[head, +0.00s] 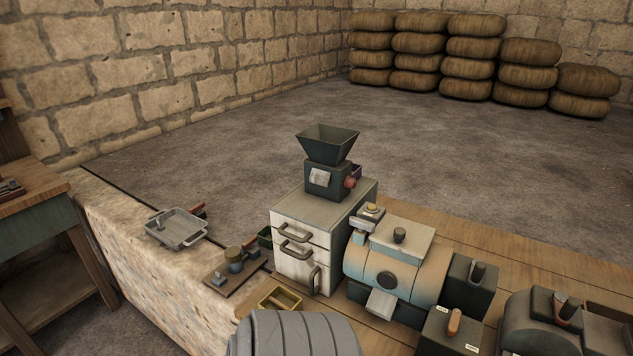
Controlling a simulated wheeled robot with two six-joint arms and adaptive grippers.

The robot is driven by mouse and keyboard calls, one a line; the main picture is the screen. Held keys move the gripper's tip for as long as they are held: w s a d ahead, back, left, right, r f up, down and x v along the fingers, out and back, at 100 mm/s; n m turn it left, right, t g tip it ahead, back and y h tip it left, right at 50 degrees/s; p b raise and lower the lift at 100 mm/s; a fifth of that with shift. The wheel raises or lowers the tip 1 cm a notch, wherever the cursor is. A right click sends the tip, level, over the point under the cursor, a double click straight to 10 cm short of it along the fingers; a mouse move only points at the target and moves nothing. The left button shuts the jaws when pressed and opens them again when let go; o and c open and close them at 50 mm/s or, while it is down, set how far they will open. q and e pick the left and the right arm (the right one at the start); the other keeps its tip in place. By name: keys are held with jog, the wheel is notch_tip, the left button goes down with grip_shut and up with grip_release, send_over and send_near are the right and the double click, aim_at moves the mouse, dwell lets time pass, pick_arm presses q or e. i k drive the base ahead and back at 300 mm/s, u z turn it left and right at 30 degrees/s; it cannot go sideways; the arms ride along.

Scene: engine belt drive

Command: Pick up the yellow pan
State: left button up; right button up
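The yellow pan (280,299) is a small, shallow, open pan with a dull yellow rim. It is low in the middle of the head view, in front of the white drawer cabinet (301,247). A lighter bar-like piece shows inside it. A grey ribbed rounded shape, which I cannot identify, is just below it in the picture. Neither of my grippers is in view.
A grey metal tray (176,229) lies on the stone ledge at the left. A wooden board with a small round part (235,261) is left of the pan. A hopper machine (327,160) tops the cabinet. An orange-and-blue drum machine (392,265) stands to the right.

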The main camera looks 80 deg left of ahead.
aim_at(280, 298)
jog(key=k, duration=0.85)
jog(key=u, duration=0.35)
